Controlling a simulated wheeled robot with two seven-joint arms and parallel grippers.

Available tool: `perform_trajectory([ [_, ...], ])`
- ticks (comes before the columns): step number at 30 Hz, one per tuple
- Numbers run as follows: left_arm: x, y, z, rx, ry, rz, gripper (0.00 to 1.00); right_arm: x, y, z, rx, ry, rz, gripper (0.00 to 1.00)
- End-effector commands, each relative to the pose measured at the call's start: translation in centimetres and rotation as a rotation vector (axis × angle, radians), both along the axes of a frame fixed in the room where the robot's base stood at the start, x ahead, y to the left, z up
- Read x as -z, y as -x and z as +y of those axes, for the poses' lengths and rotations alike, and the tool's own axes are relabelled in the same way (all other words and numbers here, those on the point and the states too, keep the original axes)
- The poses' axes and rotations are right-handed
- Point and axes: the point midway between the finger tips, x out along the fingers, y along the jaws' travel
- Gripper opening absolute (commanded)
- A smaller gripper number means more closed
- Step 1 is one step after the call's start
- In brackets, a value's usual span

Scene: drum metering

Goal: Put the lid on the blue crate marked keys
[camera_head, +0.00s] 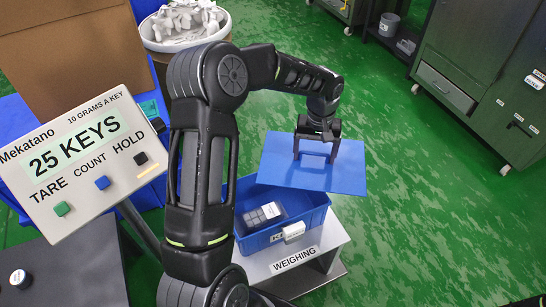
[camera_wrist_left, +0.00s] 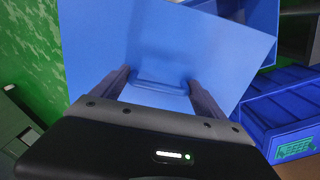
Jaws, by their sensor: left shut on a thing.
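The blue crate (camera_head: 313,219) marked with a partly legible label stands on the weighing stand, open at the front, with grey keys (camera_head: 262,215) inside. The flat blue lid (camera_head: 345,178) is held above the crate's back and right part, offset to the right. My left gripper (camera_head: 316,155) is shut on the lid's handle from above; in the left wrist view the fingers (camera_wrist_left: 158,88) stand at either side of the handle on the lid (camera_wrist_left: 160,45).
A sign panel (camera_head: 85,165) reading 25 KEYS stands at the left. The weighing stand (camera_head: 330,235) carries the crate. A round bin (camera_head: 221,20) with pale pieces stands behind. Green cabinets (camera_head: 480,70) are at the right; green floor between is clear.

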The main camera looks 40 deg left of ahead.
Motion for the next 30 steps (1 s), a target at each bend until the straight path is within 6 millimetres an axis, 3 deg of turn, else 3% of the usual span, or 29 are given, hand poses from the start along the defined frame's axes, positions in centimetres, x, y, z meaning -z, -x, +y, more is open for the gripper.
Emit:
perform_trajectory([
  [1,-1.0,0.9,1.2,-0.061,0.002,0.007,0.23,-3.1,0.0,0.0,0.001,0.001,0.001,0.45],
  [6,0.6,4.2,4.1,-0.262,0.001,0.008,0.23,-7.9,0.1,0.0,0.001,0.002,0.005,0.45],
  [12,1.9,8.3,5.9,-0.457,0.002,0.006,0.23,-12.1,0.2,0.0,0.002,0.003,0.009,0.45],
  [18,2.7,10.6,6.3,-0.561,0.0,0.001,0.23,-13.7,0.3,-0.1,0.002,0.003,0.011,0.45],
  [30,3.1,10.9,6.4,-0.58,0.0,-0.001,0.23,-13.6,0.3,-0.1,0.002,0.003,0.011,0.45],
])
